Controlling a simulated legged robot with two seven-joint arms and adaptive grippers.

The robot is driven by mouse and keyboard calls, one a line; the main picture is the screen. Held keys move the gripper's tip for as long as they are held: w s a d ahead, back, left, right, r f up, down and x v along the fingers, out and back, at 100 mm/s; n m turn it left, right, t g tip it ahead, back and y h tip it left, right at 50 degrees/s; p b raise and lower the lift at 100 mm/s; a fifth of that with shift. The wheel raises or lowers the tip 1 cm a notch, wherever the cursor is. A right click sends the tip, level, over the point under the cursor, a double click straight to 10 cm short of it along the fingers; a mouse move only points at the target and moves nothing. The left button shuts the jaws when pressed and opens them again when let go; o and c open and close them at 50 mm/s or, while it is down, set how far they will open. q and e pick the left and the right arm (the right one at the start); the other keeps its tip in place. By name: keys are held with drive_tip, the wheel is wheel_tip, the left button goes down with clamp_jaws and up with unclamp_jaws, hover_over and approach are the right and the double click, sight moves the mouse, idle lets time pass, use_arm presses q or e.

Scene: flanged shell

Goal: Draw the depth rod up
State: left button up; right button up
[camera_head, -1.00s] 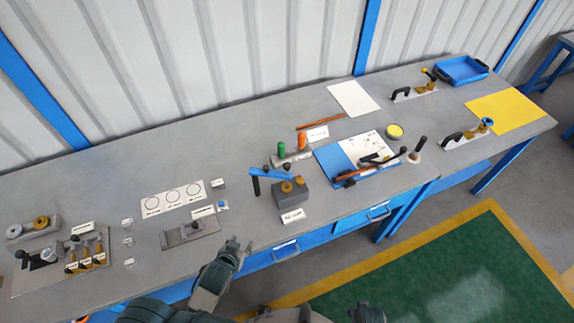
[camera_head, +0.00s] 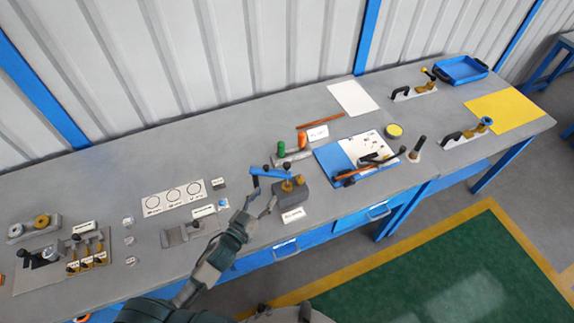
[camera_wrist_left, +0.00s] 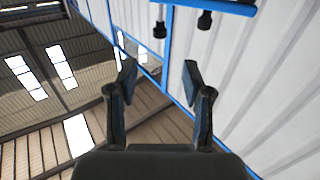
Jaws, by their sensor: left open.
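A grey block (camera_head: 293,196) stands near the bench's front edge, with a blue lever arm (camera_head: 268,173) and small brass-coloured parts (camera_head: 287,186) on top. I cannot make out for certain which part is the depth rod. My left gripper (camera_head: 259,204) is open and empty at the left front side of this block, under the blue arm's left end. Whether it touches the block cannot be told. In the left wrist view its two fingers (camera_wrist_left: 158,78) stand apart with nothing between them. My right gripper is out of view.
A stand with green and orange handles (camera_head: 292,157) is behind the block. A blue tray board (camera_head: 331,164) with tools lies to the right. A grey fixture (camera_head: 192,230) and a white card with circles (camera_head: 173,198) lie to the left. The back middle of the bench is clear.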

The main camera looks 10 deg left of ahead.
sight(285, 169)
use_arm(q)
drive_tip(key=p+x, duration=0.1)
drive_tip(key=x, duration=1.3)
drive_tip(key=shift+w+d+p, duration=0.2)
drive_tip(key=shift+w+p, duration=0.05)
drive_tip(key=shift+p, duration=0.15)
clamp_jaws()
